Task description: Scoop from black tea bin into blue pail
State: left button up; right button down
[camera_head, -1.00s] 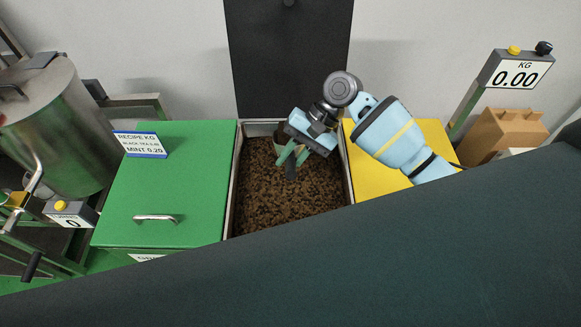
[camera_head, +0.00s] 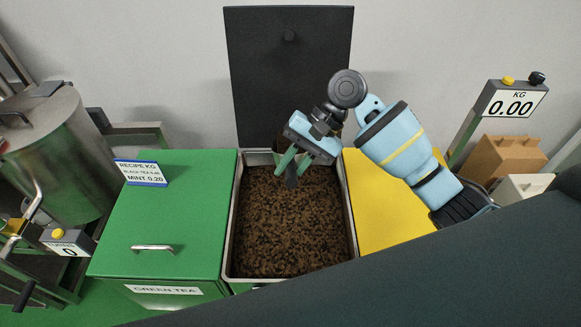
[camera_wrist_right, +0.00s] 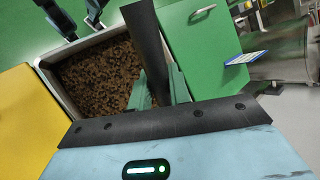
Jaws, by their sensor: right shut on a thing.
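The black tea bin (camera_head: 234,255) stands open in the head view, full of dark brown tea (camera_head: 290,230). My right gripper (camera_head: 289,168) is over the back part of the bin. Its green fingers are shut on a dark handle (camera_head: 292,179), taken to be the scoop's; the handle also shows as a long black bar in the right wrist view (camera_wrist_right: 147,45). The scoop's bowl is mostly hidden behind the gripper, so its load cannot be told. No blue pail shows. My left gripper does not show in the head view.
A green tea bin with a closed lid (camera_head: 165,205) adjoins on the left, a yellow lid (camera_head: 385,205) on the right. The raised black lid (camera_head: 288,75) stands behind. A scale display reading 0.00 (camera_head: 512,103), a cardboard box (camera_head: 503,157) and a steel drum (camera_head: 50,150) flank them.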

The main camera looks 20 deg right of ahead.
jog(key=shift+f, duration=0.2)
jog(key=s+d+f+m+t+h, duration=0.4)
jog(key=d+f+m+t, duration=0.3)
jog(key=m, duration=0.8)
jog(key=shift+s+d+f+t, duration=0.3)
jog(key=shift+d+t, duration=0.45)
jog(key=shift+t, duration=0.45)
